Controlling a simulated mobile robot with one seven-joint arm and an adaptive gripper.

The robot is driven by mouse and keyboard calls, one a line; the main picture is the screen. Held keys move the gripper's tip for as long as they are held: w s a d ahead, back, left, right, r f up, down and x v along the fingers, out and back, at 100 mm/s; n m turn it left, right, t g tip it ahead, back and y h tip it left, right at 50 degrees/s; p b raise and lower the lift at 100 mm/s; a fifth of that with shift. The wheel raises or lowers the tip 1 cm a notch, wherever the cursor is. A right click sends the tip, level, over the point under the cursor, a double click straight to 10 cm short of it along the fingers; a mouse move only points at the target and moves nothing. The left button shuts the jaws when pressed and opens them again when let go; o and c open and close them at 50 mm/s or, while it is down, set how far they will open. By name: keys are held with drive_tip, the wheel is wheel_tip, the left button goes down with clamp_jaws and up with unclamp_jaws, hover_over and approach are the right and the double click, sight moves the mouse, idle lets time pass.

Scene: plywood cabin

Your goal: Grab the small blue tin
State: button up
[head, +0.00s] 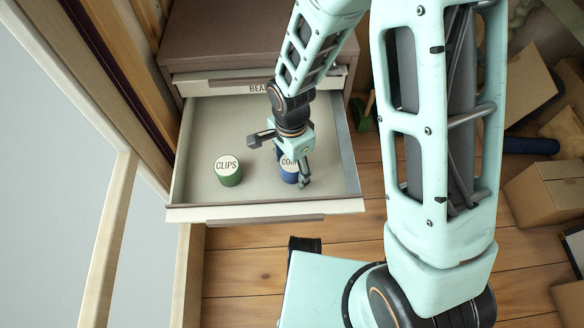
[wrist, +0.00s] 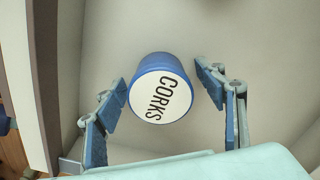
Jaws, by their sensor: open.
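The small blue tin (head: 288,168) stands upright in the open drawer, its white lid partly hidden by my gripper in the head view. In the wrist view the blue tin (wrist: 158,88) shows its lid, lettered CORKS, between and a little beyond my fingertips. My gripper (head: 279,160) is open above the tin in the head view. In the wrist view my gripper (wrist: 163,92) has one finger on each side of the tin, with a narrow gap to the left finger and a wider gap to the right one.
A green tin (head: 228,172) lettered CLIPS stands to the left in the same drawer (head: 335,185). The drawer's walls and front edge enclose both tins. Another drawer front (head: 225,82) sits just behind. Cardboard boxes (head: 548,190) lie on the wooden floor at right.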

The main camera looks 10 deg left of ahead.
drive_tip(key=c, duration=1.3)
drive_tip(key=shift+r, duration=0.1)
drive_tip(key=shift+c, duration=0.2)
